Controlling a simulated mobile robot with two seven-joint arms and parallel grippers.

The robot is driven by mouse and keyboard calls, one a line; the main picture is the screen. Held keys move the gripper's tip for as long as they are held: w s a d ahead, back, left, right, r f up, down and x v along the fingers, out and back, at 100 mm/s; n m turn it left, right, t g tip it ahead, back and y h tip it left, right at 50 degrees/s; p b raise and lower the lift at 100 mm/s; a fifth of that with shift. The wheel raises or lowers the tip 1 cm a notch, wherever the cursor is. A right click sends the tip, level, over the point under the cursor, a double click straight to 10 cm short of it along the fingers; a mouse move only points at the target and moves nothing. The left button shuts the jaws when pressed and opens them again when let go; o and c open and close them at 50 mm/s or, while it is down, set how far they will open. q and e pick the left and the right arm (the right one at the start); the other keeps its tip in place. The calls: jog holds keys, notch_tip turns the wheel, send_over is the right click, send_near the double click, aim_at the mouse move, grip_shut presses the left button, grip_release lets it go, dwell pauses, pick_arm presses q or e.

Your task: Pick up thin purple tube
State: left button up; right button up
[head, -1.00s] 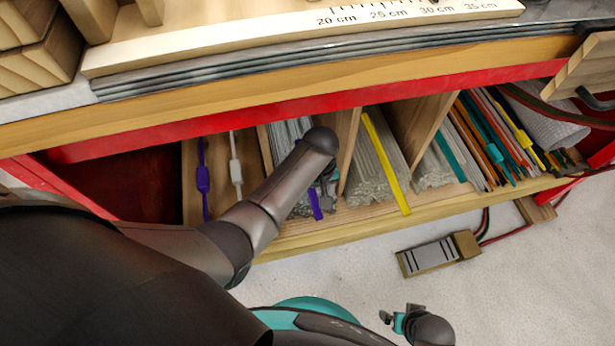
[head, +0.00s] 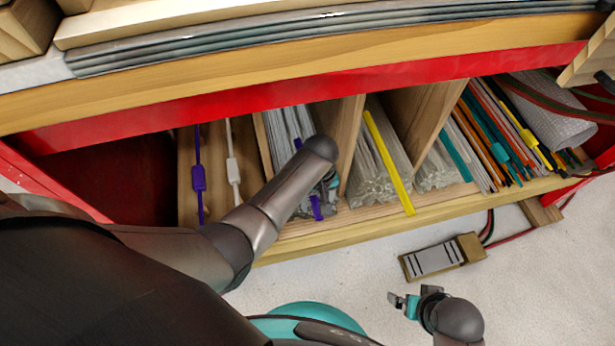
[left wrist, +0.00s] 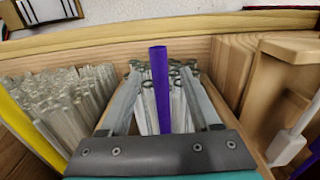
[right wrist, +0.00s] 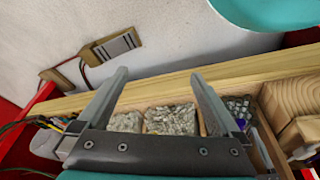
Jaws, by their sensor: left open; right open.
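The thin purple tube (left wrist: 160,92) stands out among clear glass tubes in one wooden compartment in the left wrist view. It lies between the two spread fingers of my left gripper, with a gap on each side. In the head view its near end (head: 316,208) shows below my left gripper (head: 328,188), and my forearm hides its middle. My left gripper is open and reaches into that compartment. My right gripper (head: 403,300) is open and empty, out in front of the shelf over the light floor; its fingers also show in the right wrist view (right wrist: 158,78).
Left of the compartment are a purple cord (head: 198,178) and a white cord (head: 232,165) with inline switches. To the right, a yellow tube (head: 388,160) lies on more clear tubes, beside wooden dividers. The red shelf edge (head: 300,92) runs above. A power box (head: 435,258) is on the floor.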

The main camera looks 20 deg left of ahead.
pick_arm(q)
jog(key=shift+f+b, duration=0.4)
jog(key=shift+f, duration=0.4)
pick_arm(e)
jog(key=shift+w+r, duration=0.2)
jog(key=shift+r, duration=0.4)
jog(key=shift+w+r, duration=0.2)
jog(key=shift+r, duration=0.4)
pick_arm(q)
grip_shut()
pick_arm(e)
jog(key=shift+a, duration=0.1)
